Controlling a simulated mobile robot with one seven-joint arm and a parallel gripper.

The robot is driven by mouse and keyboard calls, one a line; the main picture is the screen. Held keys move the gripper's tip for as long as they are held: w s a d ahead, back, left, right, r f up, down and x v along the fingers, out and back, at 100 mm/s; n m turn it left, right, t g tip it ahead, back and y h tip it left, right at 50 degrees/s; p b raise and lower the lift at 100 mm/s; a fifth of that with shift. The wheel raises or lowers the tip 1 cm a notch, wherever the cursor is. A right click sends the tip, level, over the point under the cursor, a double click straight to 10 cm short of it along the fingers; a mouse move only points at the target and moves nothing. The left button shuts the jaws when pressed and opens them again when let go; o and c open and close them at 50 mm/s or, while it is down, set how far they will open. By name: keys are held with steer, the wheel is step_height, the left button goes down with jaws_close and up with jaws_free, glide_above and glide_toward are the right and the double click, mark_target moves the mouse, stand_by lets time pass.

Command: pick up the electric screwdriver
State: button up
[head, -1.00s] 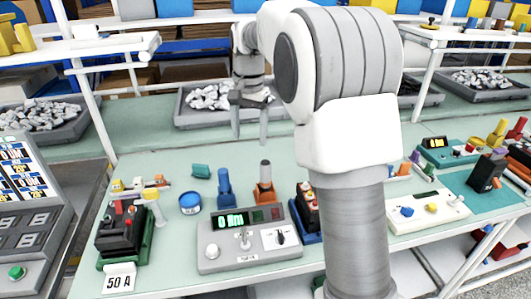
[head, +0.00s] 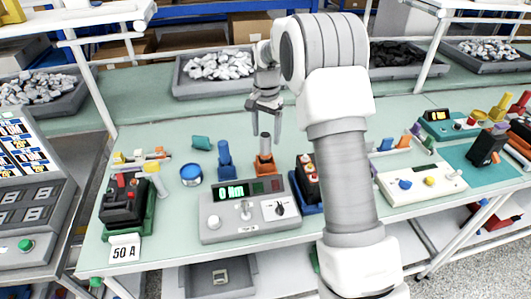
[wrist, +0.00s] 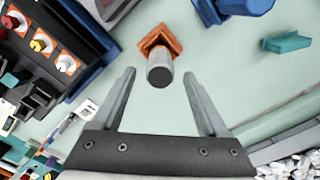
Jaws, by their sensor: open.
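A grey upright cylinder in an orange base (head: 265,164), seemingly the electric screwdriver in its holder, stands on the green bench behind the torque meter. In the wrist view its grey end (wrist: 160,77) points up toward the camera and lies between the fingertips in the picture. My gripper (head: 265,138) is open and empty, with its fingers just above the cylinder. The wrist view shows both fingers (wrist: 160,80) apart, with no visible contact. A blue upright tool (head: 225,160) stands just left of it, also in the wrist view (wrist: 245,5).
The torque meter (head: 245,217) is in front. A blue tin (head: 191,175) and teal piece (head: 201,142) lie left. A bin of pale parts (head: 216,67) is behind.

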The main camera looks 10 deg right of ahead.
mark_target(265, 148)
steer(key=shift+s+a+f, duration=0.1)
steer(key=shift+f, duration=1.5)
steer(key=shift+s+a+f, duration=0.1)
steer(key=shift+f, duration=1.45)
steer(key=shift+r, duration=0.1)
jaws_close()
